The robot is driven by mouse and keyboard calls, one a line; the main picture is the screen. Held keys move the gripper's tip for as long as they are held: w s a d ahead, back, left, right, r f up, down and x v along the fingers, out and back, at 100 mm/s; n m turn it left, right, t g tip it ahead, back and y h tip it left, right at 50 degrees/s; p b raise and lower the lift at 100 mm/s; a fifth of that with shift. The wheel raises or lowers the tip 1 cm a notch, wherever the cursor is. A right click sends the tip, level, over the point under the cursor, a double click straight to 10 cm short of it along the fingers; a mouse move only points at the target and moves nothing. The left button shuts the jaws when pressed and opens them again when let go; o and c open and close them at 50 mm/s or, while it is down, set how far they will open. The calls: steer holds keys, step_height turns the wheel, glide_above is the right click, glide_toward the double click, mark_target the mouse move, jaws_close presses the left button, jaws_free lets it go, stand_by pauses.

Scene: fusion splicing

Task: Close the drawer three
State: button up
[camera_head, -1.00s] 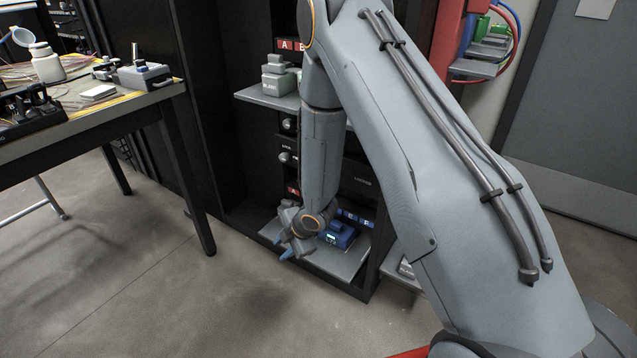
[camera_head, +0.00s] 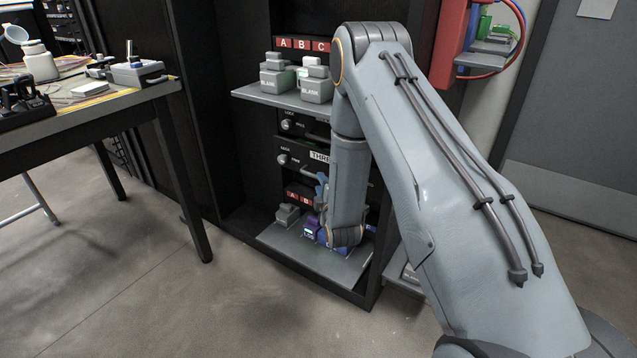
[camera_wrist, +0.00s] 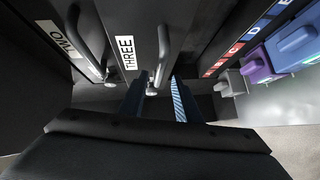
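Drawer three (camera_wrist: 113,28) is a dark panel with a white THREE label (camera_wrist: 126,52); the label also shows in the head view (camera_head: 319,156). Its grey bar handle (camera_wrist: 162,45) runs lengthwise in the wrist view. My gripper (camera_wrist: 156,84) is open, with its blue fingers apart on either side of the handle's near end. I cannot tell whether they touch it. In the head view my gripper (camera_head: 322,186) is in front of the drawer, partly hidden by my arm. How far the drawer stands out is unclear.
Drawer two (camera_wrist: 62,42) is beside drawer three. The lower shelf (camera_head: 345,268) holds grey, purple and blue devices close to my wrist. The upper shelf (camera_head: 265,97) holds grey BLANK devices. A workbench (camera_head: 110,112) stands left; the floor between is clear.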

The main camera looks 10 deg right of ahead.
steer(key=shift+w+f+b, duration=0.15)
steer(key=shift+w+b, duration=0.1)
steer(key=shift+w, duration=0.75)
steer(key=shift+w+f+b, duration=0.15)
steer(key=shift+w+b, duration=0.05)
steer(key=shift+w, duration=0.75)
jaws_close()
